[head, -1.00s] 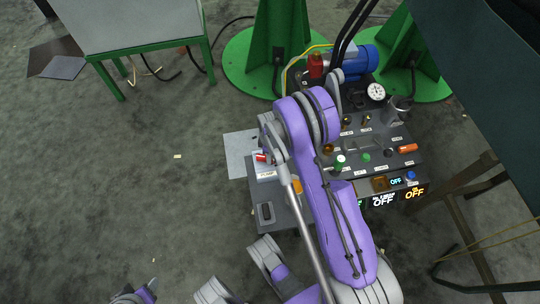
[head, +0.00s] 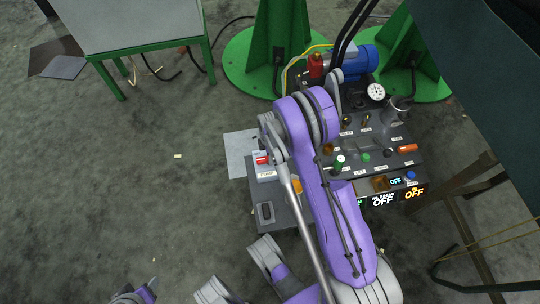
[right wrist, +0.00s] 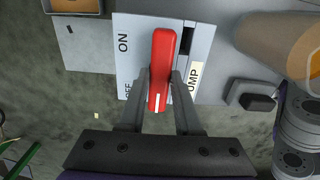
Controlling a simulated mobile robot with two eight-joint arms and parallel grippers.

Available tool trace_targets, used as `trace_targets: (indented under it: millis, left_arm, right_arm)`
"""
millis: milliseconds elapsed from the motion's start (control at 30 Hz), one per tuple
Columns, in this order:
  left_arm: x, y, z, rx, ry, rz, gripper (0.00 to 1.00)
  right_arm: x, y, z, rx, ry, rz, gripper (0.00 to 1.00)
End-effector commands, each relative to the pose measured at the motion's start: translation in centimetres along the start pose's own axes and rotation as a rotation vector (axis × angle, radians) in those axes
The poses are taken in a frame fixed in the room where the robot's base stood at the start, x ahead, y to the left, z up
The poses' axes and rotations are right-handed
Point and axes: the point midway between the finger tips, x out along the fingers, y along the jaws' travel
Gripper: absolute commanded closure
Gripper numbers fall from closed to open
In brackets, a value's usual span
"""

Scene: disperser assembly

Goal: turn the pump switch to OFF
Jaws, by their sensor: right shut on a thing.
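The red pump switch handle (right wrist: 161,70) sits on a white plate (right wrist: 130,26) marked ON at upper left and, partly hidden, OFF at lower left. A PUMP label is at the plate's right. The handle's white-marked end points down in the right wrist view, towards the OFF side. My right gripper (right wrist: 160,84) is shut on the handle, one finger on each side. In the head view the red switch (head: 262,159) shows beside my purple right arm, which hides much of the panel. At the bottom left a small purple and grey part shows, possibly my left gripper (head: 150,286); its jaws are unclear.
A console with knobs and a gauge (head: 376,92) stands right of my arm, with lit OFF displays (head: 383,201). A blue motor (head: 360,60) and green round bases (head: 246,75) stand behind. A green-legged table (head: 130,28) is at upper left. The floor at left is mostly clear.

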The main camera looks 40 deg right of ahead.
Motion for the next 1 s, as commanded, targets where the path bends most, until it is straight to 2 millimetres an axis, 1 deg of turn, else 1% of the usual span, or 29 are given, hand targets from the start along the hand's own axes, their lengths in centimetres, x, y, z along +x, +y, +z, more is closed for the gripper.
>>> trace_targets:
  millis: [200,233,367,400,633,733,867,1000]
  left_arm:
    - [0.0,0.0,0.0,0.000,0.000,0.000,0.50]
    - [0.0,0.0,0.0,0.000,0.000,0.000,0.50]
    - [0.0,0.0,0.0,0.000,0.000,0.000,0.50]
    - [0.0,0.0,0.0,0.000,0.000,0.000,0.50]
    - [0.0,0.0,0.0,0.000,0.000,0.000,0.50]
    - [-0.2,0.0,0.0,0.000,0.000,0.000,0.50]
    - [-0.8,0.0,-0.2,0.000,0.001,0.000,0.50]
    - [-1.7,0.0,-0.4,0.000,0.003,0.000,0.50]
  right_arm:
    - [0.0,0.1,0.0,-0.002,-0.001,0.002,1.00]
    - [0.0,0.1,0.0,-0.002,-0.001,0.001,0.62]
    - [0.0,0.0,0.0,-0.001,-0.001,0.001,0.39]
    - [0.0,0.0,0.0,-0.001,-0.001,0.001,0.38]
    - [0.0,0.0,0.0,0.000,-0.001,0.000,0.38]
    - [-0.5,0.0,0.0,0.000,-0.001,0.000,0.38]
    - [-2.4,0.0,0.0,0.000,-0.001,0.001,0.38]
    - [-5.4,0.0,0.0,0.000,0.000,0.001,0.38]
